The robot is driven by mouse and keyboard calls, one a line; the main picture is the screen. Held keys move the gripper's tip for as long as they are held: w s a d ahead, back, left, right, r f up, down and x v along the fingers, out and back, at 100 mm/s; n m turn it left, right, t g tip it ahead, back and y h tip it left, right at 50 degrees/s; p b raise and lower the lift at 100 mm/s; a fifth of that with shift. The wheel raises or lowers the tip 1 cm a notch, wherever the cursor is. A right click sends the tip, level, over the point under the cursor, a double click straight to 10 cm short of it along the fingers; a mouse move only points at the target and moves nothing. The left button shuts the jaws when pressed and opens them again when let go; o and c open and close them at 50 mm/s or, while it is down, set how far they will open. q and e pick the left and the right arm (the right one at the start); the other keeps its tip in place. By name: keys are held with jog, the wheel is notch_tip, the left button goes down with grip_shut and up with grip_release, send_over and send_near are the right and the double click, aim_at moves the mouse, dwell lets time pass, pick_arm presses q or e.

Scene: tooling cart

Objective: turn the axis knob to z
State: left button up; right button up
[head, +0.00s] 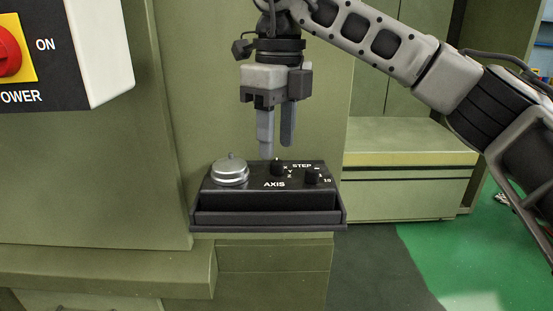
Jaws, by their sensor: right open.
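The axis knob (277,168) is a small black knob on the top of a black control box (207,186), above the white label AXIS. Letters run down its right side; Y and Z can be made out, but the knob's pointing is too small to read surely. My right gripper (275,150) points straight down just above the axis knob, with its two grey fingers apart and nothing between them. One finger comes down close to the knob's left; whether it touches cannot be told. My left gripper is not in view.
A second black knob, the step knob (312,177), sits close to the right. A silver handwheel (230,171) stands on the left of the box. A white power panel (98,50) with a red switch (9,55) juts out at upper left. Green machine walls stand behind.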

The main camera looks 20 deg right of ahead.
aim_at(276, 161)
jog(key=shift+f, duration=1.55)
grip_shut()
